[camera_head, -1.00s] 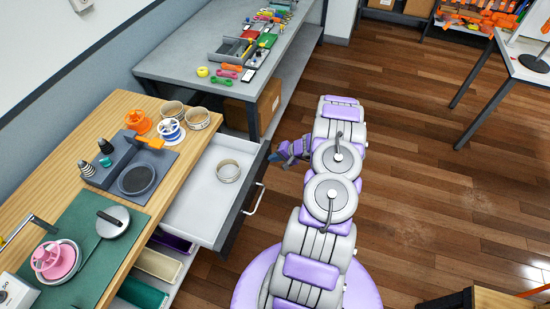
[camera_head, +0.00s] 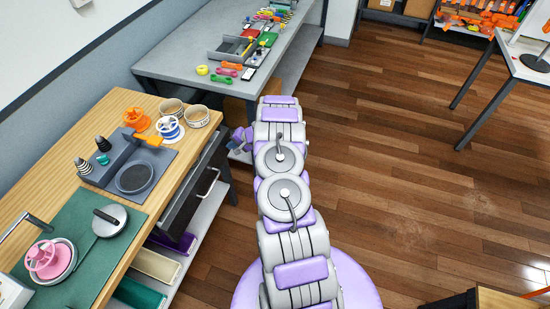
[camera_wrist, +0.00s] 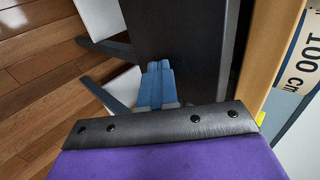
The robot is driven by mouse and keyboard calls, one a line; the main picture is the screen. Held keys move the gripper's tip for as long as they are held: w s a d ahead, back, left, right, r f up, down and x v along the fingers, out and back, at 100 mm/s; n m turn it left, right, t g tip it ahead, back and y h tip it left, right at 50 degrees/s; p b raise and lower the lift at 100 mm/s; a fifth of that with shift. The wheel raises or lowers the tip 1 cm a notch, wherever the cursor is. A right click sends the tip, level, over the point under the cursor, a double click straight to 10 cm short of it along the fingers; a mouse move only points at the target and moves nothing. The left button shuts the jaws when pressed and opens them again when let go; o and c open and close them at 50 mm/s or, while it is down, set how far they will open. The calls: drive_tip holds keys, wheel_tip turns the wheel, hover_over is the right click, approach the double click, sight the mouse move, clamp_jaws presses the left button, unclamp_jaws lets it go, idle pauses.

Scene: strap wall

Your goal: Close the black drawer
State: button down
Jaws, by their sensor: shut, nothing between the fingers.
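The black drawer (camera_head: 196,190) is in the wooden workbench at left in the head view. Its dark front with a silver handle (camera_head: 209,182) stands close along the bench edge, and none of its white inside shows. My gripper (camera_head: 239,140) is beyond the far end of the drawer front, partly hidden behind my arm. In the wrist view my gripper's blue fingers (camera_wrist: 156,80) are together and empty, at the dark drawer front (camera_wrist: 185,45). Whether they touch it I cannot tell.
The wooden workbench (camera_head: 112,112) holds spools, tins and a green mat (camera_head: 70,245). Coloured bins (camera_head: 155,264) sit on a shelf below. A grey table (camera_head: 205,60) with tools stands behind.

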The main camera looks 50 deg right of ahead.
sight(225, 140)
drive_tip(key=w, duration=0.1)
drive_tip(key=w+a, duration=0.1)
drive_tip(key=w, duration=0.2)
drive_tip(key=shift+w+a, duration=0.2)
drive_tip(key=shift+a, duration=0.15)
drive_tip(key=shift+w+a+r, duration=0.15)
drive_tip(key=shift+w, duration=0.05)
